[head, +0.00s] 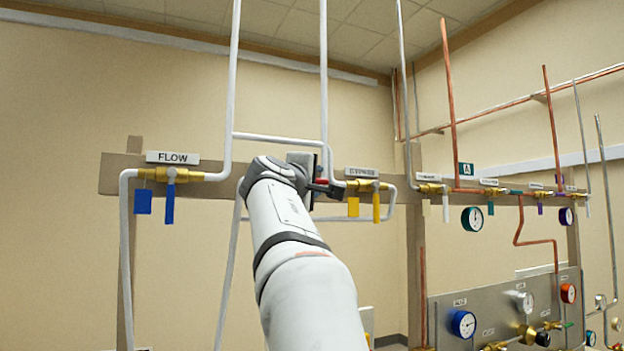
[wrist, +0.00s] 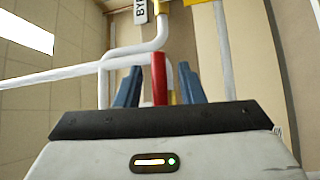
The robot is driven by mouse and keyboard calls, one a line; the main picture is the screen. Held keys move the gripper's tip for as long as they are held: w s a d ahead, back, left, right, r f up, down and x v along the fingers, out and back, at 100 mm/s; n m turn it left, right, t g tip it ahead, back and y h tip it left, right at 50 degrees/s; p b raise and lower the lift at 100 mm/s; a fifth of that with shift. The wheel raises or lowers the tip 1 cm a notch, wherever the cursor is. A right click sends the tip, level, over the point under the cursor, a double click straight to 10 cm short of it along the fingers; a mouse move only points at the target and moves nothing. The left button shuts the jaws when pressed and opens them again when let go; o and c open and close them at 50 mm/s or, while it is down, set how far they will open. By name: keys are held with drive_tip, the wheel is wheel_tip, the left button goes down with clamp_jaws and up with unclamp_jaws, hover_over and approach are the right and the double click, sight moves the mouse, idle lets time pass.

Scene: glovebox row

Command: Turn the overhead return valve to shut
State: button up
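The return valve's red handle (wrist: 158,78) stands between the two blue-grey fingers of my gripper (wrist: 158,84) in the wrist view. The fingers are open, with a gap on each side of the handle. The handle's lower end is hidden behind the gripper's dark front edge. In the head view my gripper (head: 328,188) is up at the pipe rail, and only a small bit of red handle (head: 321,181) shows beside it. The valve's body and its label are hidden behind my arm there.
The FLOW valve (head: 171,175) with blue handle is left on the rail. The bypass valve (head: 367,185) with yellow handle is close on the right. White pipes (head: 324,90) run above and around my gripper. A gauge panel (head: 500,310) stands lower right.

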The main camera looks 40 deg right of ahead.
clamp_jaws()
drive_tip(key=shift+w, duration=0.1)
idle(0.5)
